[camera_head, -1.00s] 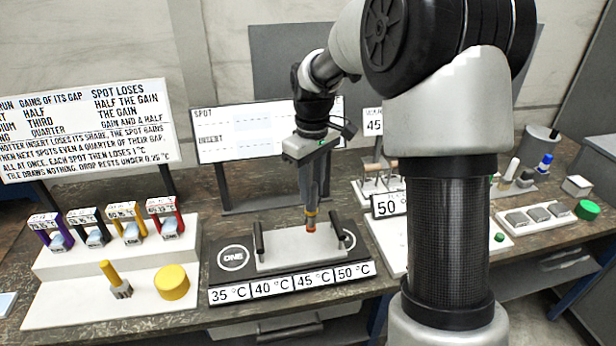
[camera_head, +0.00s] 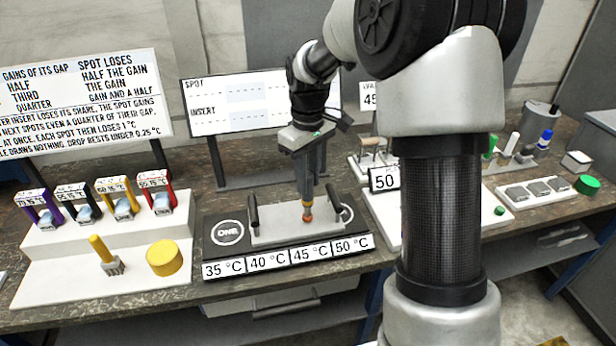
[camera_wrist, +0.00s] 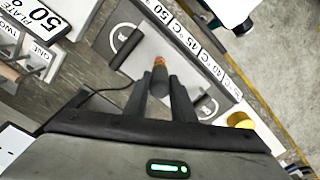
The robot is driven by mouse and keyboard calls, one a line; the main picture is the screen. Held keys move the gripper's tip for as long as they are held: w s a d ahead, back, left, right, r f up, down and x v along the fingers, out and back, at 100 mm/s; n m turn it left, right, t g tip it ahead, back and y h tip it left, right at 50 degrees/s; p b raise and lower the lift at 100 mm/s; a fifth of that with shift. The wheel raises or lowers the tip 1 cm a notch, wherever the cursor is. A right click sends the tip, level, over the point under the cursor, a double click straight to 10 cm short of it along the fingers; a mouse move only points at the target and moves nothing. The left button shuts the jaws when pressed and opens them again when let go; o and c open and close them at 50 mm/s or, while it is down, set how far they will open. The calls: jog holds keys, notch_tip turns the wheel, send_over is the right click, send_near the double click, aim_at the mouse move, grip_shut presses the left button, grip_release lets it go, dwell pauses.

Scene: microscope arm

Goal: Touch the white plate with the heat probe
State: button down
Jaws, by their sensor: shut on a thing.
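My gripper (camera_head: 305,185) is shut on the heat probe (camera_head: 307,206), a slim rod with an orange-red tip pointing down. The wrist view shows the orange probe (camera_wrist: 159,70) between my two dark fingers (camera_wrist: 161,92). The white plate (camera_head: 275,235) lies on a dark base between two black upright handles. The probe tip is over the plate, right of its middle. I cannot tell whether the tip touches it or hovers just above. The plate also shows in the wrist view (camera_wrist: 180,62), partly hidden by my fingers.
Temperature labels (camera_head: 287,256) run along the base's front. A white stepped stand (camera_head: 60,275) at left holds several coloured clamps, a yellow-handled brush and a yellow disc. Another white station with a "50" sign (camera_head: 384,179) is at right, partly behind my arm.

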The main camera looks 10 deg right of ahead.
jog(key=shift+f, duration=0.6)
dwell(1.6)
jog(key=shift+r+p, duration=2.55)
jog(key=shift+r, duration=1.05)
